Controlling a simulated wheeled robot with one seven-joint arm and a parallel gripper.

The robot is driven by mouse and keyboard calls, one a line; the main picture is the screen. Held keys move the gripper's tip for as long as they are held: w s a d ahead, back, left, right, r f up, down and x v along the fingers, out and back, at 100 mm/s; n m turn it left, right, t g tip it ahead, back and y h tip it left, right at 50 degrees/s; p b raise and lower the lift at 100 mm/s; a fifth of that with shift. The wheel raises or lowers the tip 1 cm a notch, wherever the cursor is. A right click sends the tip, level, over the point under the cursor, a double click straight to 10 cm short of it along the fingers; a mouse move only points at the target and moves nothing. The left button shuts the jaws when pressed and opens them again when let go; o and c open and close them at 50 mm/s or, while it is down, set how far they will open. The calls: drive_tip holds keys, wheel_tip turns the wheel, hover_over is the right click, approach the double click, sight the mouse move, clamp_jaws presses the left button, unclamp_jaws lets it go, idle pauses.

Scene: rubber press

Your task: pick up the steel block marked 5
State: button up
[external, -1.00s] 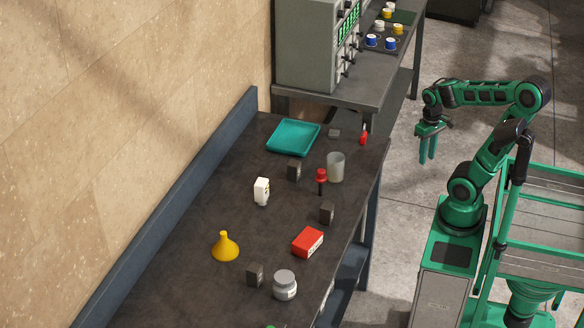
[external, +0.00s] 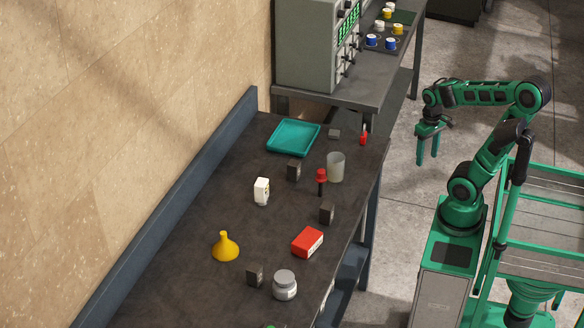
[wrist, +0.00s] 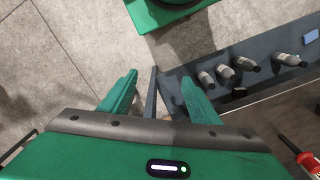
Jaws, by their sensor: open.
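Three dark blocks stand apart on the dark workbench (external: 190,215): one near the teal tray (external: 294,170), one right of centre (external: 326,214), and one near the grey-lidded jar (external: 255,275). A smaller grey block (external: 334,134) lies at the far end. No number is readable on any of them, so I cannot tell which is marked 5. My gripper (external: 428,150) is empty and open, over the floor to the right of the bench. Its two green fingers also show apart in the wrist view (wrist: 158,95), with no block between them.
On the bench are a teal tray (external: 293,137), a cup (external: 336,167), a red-topped tool (external: 321,180), a white bottle (external: 262,191), a red box (external: 307,242), a yellow funnel (external: 225,247) and a jar (external: 285,285).

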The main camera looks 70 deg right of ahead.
wheel_tip(320, 180, up, 12)
drive_tip(key=s, duration=0.1)
drive_tip(key=w+a+f+n+t+y, duration=0.15)
drive_tip(key=w+n, duration=0.35)
drive_tip(key=w, duration=0.8)
drive_tip(key=w+a+f+n+t, duration=0.15)
drive_tip(key=w+n, duration=0.35)
drive_tip(key=w, duration=0.8)
drive_tip(key=w+a+r+n+t+y, duration=0.1)
drive_tip(key=w+a+n+y, duration=0.45)
drive_tip(key=w, duration=0.35)
drive_tip(key=w+a+r+n+t+y, duration=0.1)
drive_tip(key=w+a+n+t+y, duration=0.1)
drive_tip(key=w+a+n+y, duration=0.55)
drive_tip(key=m+h, duration=0.2)
drive_tip(key=m, duration=0.1)
approach(289, 171)
drive_tip(key=shift+w+a+f+g, duration=0.1)
drive_tip(key=shift+a+f+g, duration=0.2)
drive_tip(key=shift+a+f, duration=0.15)
drive_tip(key=shift+f, duration=0.05)
drive_tip(key=x, duration=0.5)
drive_tip(key=shift+r, duration=0.1)
drive_tip(key=shift+r+x, duration=0.1)
drive_tip(key=shift+x, duration=1.3)
drive_tip(key=shift+r+x, duration=0.15)
drive_tip(key=shift+x, duration=1.2)
drive_tip(key=shift+w, duration=0.2)
clamp_jaws()
